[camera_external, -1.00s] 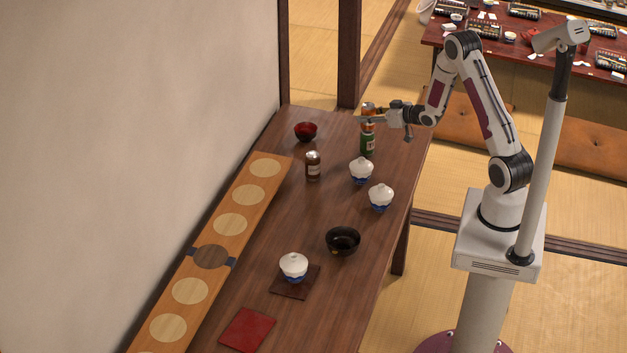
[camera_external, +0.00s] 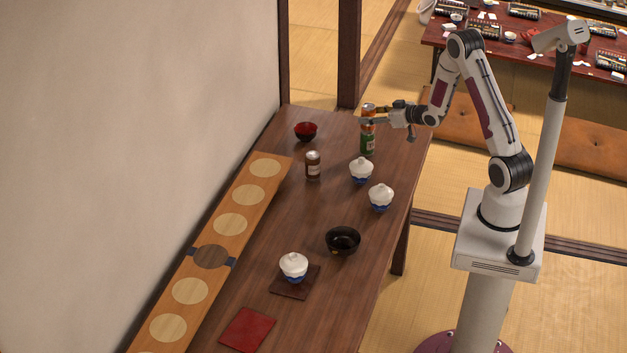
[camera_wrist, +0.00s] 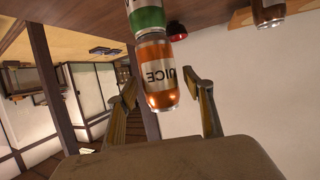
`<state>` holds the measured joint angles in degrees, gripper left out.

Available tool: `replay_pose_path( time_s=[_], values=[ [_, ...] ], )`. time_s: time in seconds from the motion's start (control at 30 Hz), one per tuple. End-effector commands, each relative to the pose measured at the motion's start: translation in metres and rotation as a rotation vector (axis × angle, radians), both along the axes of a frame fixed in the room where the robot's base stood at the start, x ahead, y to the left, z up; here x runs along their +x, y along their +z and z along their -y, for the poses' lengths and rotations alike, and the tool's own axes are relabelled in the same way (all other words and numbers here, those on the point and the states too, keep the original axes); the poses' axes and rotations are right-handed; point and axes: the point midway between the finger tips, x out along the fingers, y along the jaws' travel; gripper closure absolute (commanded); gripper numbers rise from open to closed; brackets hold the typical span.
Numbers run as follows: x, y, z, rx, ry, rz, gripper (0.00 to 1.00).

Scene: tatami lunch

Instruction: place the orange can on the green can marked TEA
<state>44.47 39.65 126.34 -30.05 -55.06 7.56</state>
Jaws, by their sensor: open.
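The orange can (camera_external: 368,107), marked JUICE, stands upright on top of the green can (camera_external: 368,144) near the far right edge of the table. In the wrist view, which is upside down, the orange can (camera_wrist: 160,75) meets the end of the green can (camera_wrist: 148,18), and the two look lined up. My gripper (camera_external: 366,121) is at the orange can's height. In the wrist view my gripper (camera_wrist: 161,80) is open, with one finger on each side of the orange can and visible gaps. The TEA marking cannot be read here.
A brown can (camera_external: 313,166) stands left of the stack, and a red bowl (camera_external: 306,131) behind it. White lidded cups (camera_external: 361,171) (camera_external: 381,197) stand in front. A black bowl (camera_external: 343,241) is farther forward. A long wooden board (camera_external: 222,239) lies along the wall.

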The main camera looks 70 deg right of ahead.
Motion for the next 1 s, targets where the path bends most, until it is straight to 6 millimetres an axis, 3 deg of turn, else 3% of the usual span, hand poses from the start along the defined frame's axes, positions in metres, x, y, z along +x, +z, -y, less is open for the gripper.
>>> replay_pose_path(
  time_s=[0.7, 1.0],
  values=[
    [-0.080, 0.035, -0.025, 0.000, -0.002, 0.001, 0.49],
    [-0.094, 0.041, -0.030, -0.001, -0.001, 0.001, 0.49]
  ],
)
